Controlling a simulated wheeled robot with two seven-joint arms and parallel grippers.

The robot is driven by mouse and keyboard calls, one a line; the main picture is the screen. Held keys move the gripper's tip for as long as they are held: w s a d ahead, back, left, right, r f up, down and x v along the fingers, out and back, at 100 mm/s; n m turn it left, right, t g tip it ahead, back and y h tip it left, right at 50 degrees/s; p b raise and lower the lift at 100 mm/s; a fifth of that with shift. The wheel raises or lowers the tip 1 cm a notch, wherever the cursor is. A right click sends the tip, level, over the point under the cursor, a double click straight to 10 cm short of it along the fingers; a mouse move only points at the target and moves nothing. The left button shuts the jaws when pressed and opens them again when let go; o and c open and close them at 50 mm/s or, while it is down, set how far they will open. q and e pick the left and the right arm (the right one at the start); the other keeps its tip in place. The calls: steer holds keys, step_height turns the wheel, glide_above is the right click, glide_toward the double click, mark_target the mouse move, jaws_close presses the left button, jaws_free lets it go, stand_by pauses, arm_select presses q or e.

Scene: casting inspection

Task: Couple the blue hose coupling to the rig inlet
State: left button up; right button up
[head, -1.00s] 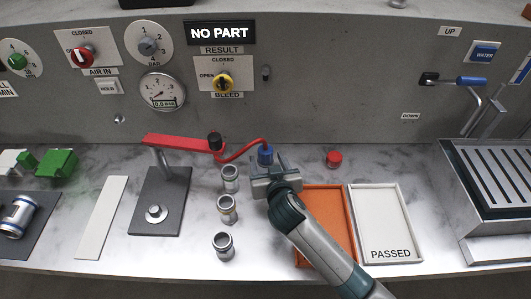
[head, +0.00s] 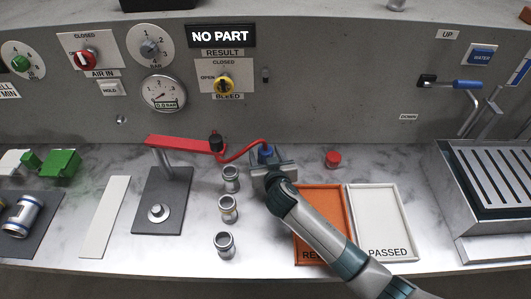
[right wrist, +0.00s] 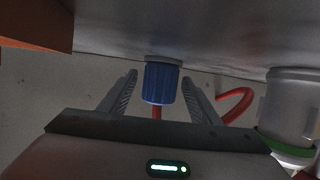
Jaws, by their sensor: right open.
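The blue hose coupling (head: 265,151) stands on the bench at the end of a curved red hose (head: 236,152). My right gripper (head: 267,164) is at the coupling, hiding its lower part in the head view. In the right wrist view, the ribbed blue coupling (right wrist: 160,82) sits between the two open fingers of my right gripper (right wrist: 159,92), with a gap on each side. The red hose leaves its end. A small fitting (head: 121,119) shows on the grey wall; I cannot tell whether it is the rig inlet. My left gripper is out of view.
Several metal castings (head: 228,209) stand left of my right arm. A red clamp bar (head: 178,144) rises over a dark plate (head: 176,218). An orange tray (head: 345,205) and a white PASSED tray (head: 384,218) lie right. A red cap (head: 333,159) sits behind them.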

mark_target(268, 150)
stand_by(0.3)
steer(key=c, duration=1.2)
steer(key=shift+o, duration=0.2)
steer(key=shift+r, duration=0.1)
steer(key=shift+r, duration=0.55)
steer(key=r, duration=0.1)
steer(key=d+r+b, duration=0.1)
steer(key=r, duration=0.1)
steer(key=shift+s+r, duration=0.1)
steer(key=shift+s, duration=0.05)
steer(key=s+d+r+b, duration=0.2)
steer(key=s+d+r, duration=0.3)
steer(key=d, duration=0.4)
steer(key=shift+s+d+r, duration=0.15)
steer(key=shift+s+r, duration=0.1)
steer(key=shift+r, duration=0.55)
steer(key=shift+r, duration=0.1)
